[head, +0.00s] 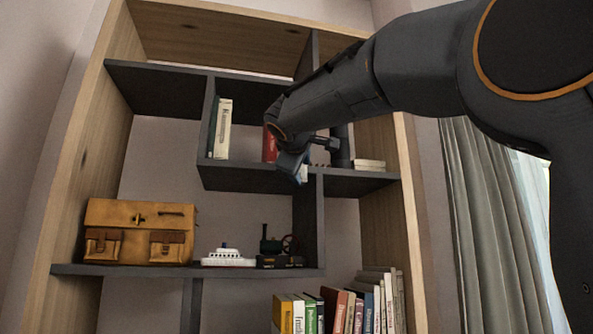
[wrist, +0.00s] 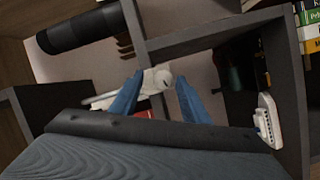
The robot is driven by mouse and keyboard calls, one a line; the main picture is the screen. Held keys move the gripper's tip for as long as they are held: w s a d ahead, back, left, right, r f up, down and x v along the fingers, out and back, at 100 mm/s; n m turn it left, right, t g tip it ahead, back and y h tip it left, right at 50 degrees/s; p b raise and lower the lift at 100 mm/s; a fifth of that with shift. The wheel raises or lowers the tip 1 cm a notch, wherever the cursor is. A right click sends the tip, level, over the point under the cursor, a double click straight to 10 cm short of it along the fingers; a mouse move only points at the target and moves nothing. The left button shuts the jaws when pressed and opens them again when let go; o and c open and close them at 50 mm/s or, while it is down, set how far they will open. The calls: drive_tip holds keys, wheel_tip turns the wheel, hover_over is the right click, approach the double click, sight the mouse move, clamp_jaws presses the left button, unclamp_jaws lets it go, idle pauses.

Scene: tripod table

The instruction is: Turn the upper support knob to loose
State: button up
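My gripper (head: 293,167) is at the upper middle shelf of a bookcase in the head view, partly hidden by its own arm. In the wrist view its two blue fingers (wrist: 158,98) stand apart. A pale rounded thing (wrist: 160,79) shows between and beyond the fingertips; I cannot tell whether it is a knob or whether the fingers touch it. No tripod and no clearly recognisable support knob show in either view.
A dark cylinder (head: 340,146) stands right of my gripper, near flat white books (head: 369,164). A red book (head: 270,145) is just left. Dark shelf panels (head: 255,178) surround the gripper closely. A toy ship (head: 228,258) and tan bag (head: 138,232) sit below.

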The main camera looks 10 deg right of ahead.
drive_tip(key=shift+a+f, duration=0.1)
drive_tip(key=b+v, duration=0.1)
drive_tip(key=v, duration=0.6)
drive_tip(key=shift+s+b, duration=0.35)
drive_tip(key=shift+b, duration=0.05)
wheel_tip(320, 180, down, 39)
drive_tip(key=d+m+g+y+p, duration=0.1)
drive_tip(key=m+g+y+p, duration=0.2)
drive_tip(key=g, duration=0.5)
drive_tip(key=s+d+f+m+g+y+p, duration=0.1)
drive_tip(key=s+f+m+g, duration=0.5)
drive_tip(key=s+f, duration=2.1)
drive_tip(key=shift+s+d+f+m+g+y+p, duration=0.15)
drive_tip(key=shift+s+f+m+g+y+p, duration=0.2)
drive_tip(key=shift+f+g+y+p, duration=0.75)
